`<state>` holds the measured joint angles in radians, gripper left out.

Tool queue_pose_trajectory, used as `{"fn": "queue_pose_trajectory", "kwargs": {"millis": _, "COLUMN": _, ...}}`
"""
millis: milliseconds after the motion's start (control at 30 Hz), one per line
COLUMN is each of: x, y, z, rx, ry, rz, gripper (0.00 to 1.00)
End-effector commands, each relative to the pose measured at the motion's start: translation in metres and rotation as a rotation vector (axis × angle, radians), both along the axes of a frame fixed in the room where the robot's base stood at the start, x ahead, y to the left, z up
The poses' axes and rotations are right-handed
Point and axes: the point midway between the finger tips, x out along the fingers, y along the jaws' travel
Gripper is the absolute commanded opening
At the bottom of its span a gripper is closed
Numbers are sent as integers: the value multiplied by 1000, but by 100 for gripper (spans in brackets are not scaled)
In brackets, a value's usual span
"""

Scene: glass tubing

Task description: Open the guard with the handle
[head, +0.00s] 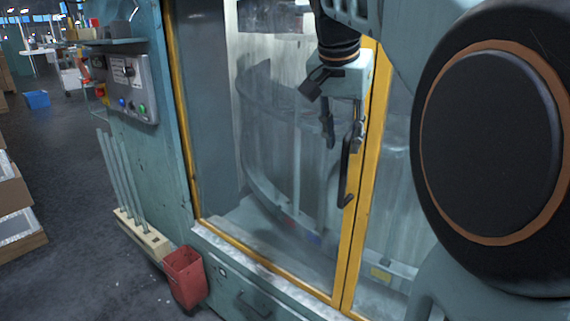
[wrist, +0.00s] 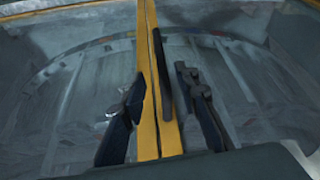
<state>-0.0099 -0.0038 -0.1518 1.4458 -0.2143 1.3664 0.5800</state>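The guard is a pair of clear panels in yellow frames (head: 356,226) on the front of a pale green machine. It looks shut, with the two frame edges side by side. A black upright bar handle (head: 346,172) sits along the meeting edges. It also shows in the wrist view (wrist: 162,78). My gripper (head: 342,142) is open and empty at the handle's upper part. In the wrist view its two dark fingers (wrist: 160,88) lie on either side of the handle, with gaps visible. How deep the handle sits between the fingers I cannot tell.
A control box (head: 132,88) with buttons is on the machine's left side. My arm covers the right side. Open floor lies at left.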

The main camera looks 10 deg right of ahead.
Motion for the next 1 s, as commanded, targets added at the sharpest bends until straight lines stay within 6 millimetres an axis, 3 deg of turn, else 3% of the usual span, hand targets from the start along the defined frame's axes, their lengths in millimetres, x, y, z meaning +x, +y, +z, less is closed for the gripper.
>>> {"fn": "queue_pose_trajectory", "kwargs": {"millis": 500, "x": 25, "y": -22, "z": -81, "rx": 2, "ry": 3, "rz": 1, "gripper": 29}}
{"fn": "queue_pose_trajectory", "kwargs": {"millis": 700, "x": 28, "y": -25, "z": -93, "rx": 2, "ry": 3, "rz": 1, "gripper": 29}}
{"fn": "queue_pose_trajectory", "kwargs": {"millis": 967, "x": 29, "y": -25, "z": -94, "rx": 2, "ry": 2, "rz": 1, "gripper": 29}}
{"fn": "queue_pose_trajectory", "kwargs": {"millis": 1000, "x": 29, "y": -25, "z": -94, "rx": 2, "ry": 2, "rz": 1, "gripper": 24}}
